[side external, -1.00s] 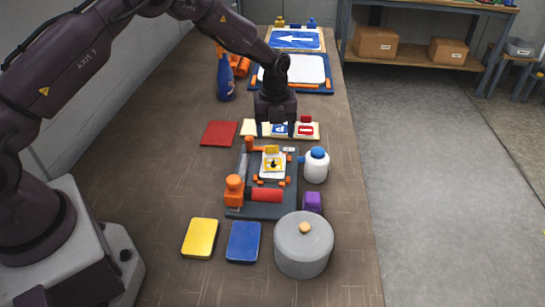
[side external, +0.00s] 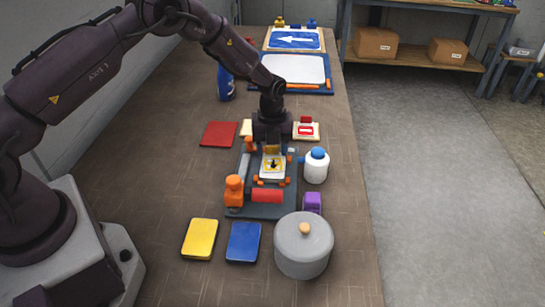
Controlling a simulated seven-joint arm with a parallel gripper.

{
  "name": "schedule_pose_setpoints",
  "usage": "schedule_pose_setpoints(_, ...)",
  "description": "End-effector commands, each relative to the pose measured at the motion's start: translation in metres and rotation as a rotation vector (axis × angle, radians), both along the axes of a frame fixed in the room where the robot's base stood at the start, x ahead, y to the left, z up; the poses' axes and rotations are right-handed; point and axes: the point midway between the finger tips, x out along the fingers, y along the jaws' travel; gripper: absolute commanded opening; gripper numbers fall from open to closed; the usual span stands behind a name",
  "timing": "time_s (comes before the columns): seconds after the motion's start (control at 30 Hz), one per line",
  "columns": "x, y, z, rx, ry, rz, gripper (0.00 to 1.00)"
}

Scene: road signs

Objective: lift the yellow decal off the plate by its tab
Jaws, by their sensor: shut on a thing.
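The yellow decal (side external: 272,164) with a black symbol lies on a small white plate (side external: 272,177) in the grey fixture. Its yellow tab (side external: 271,150) is at the far edge of the decal. My gripper (side external: 271,149) is at the tab from above, its fingers closed on it. The fingers and gripper body partly hide the tab. The decal appears to lie on the plate; at this size I cannot tell whether its far edge is raised.
Orange clamps (side external: 234,190) and a red block (side external: 267,196) sit on the fixture (side external: 240,212). A white bottle (side external: 316,167) stands close on the right, a grey pot (side external: 303,250) in front. Yellow (side external: 200,239) and blue (side external: 243,242) pads lie front left; a red pad (side external: 219,134) lies behind.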

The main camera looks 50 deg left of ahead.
Motion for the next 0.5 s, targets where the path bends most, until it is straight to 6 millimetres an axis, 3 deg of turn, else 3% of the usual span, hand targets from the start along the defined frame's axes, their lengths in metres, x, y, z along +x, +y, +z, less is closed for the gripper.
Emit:
schedule_pose_setpoints(0.27,0.000,0.000,0.004,-0.001,-0.001,0.000,0.30)
schedule_pose_setpoints(0.5,0.000,0.001,0.036,0.001,-0.004,0.002,0.30)
